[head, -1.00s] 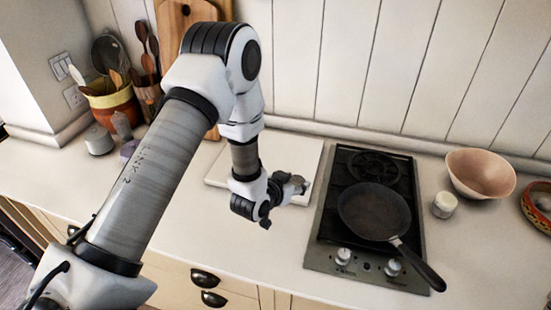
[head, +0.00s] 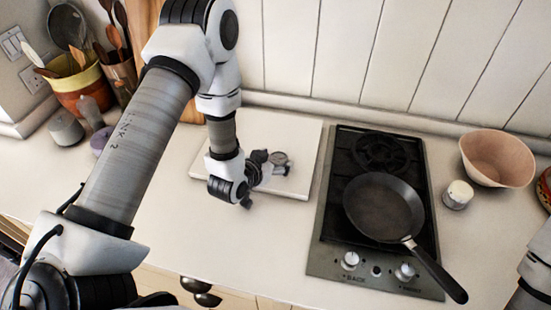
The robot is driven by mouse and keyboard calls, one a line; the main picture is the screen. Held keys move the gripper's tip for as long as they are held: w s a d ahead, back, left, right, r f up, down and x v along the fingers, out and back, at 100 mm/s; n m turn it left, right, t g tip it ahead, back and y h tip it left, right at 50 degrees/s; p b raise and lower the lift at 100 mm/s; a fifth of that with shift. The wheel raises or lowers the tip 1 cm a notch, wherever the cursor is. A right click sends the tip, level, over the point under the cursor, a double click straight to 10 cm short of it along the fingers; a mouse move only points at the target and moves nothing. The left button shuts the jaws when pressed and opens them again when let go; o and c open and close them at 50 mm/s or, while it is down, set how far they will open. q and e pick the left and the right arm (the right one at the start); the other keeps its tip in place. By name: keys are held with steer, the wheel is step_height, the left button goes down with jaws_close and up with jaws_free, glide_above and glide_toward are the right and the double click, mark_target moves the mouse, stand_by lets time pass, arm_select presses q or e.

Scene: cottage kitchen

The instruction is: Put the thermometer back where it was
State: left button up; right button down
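My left gripper (head: 272,168) is low over the white board (head: 305,140) on the counter, left of the stove. A small round grey disc with a lighter rim, which looks like the thermometer (head: 280,158), sits at its fingertips. The fingers appear shut on it, though they are small and partly hidden by the wrist. I cannot tell whether the thermometer touches the board. My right gripper is out of view; only part of my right arm shows at the right edge.
The black stove (head: 327,215) carries a frying pan (head: 383,207), its handle toward the front right. A white-topped jar (head: 458,195) and a pink bowl (head: 497,157) stand right of it. Utensil pots (head: 82,90) stand at the back left. The counter in front of the board is clear.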

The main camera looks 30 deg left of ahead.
arm_select(q)
steer(key=shift+s, duration=0.1)
steer(key=shift+d, duration=0.1)
steer(key=shift+s, duration=0.1)
steer(key=b+v, duration=0.1)
steer(key=v, duration=0.5)
steer(key=shift+s+r, duration=0.1)
steer(key=shift+r, duration=0.05)
steer(key=p+v, duration=0.5)
steer(key=p, duration=0.2)
steer(key=shift+s, duration=0.15)
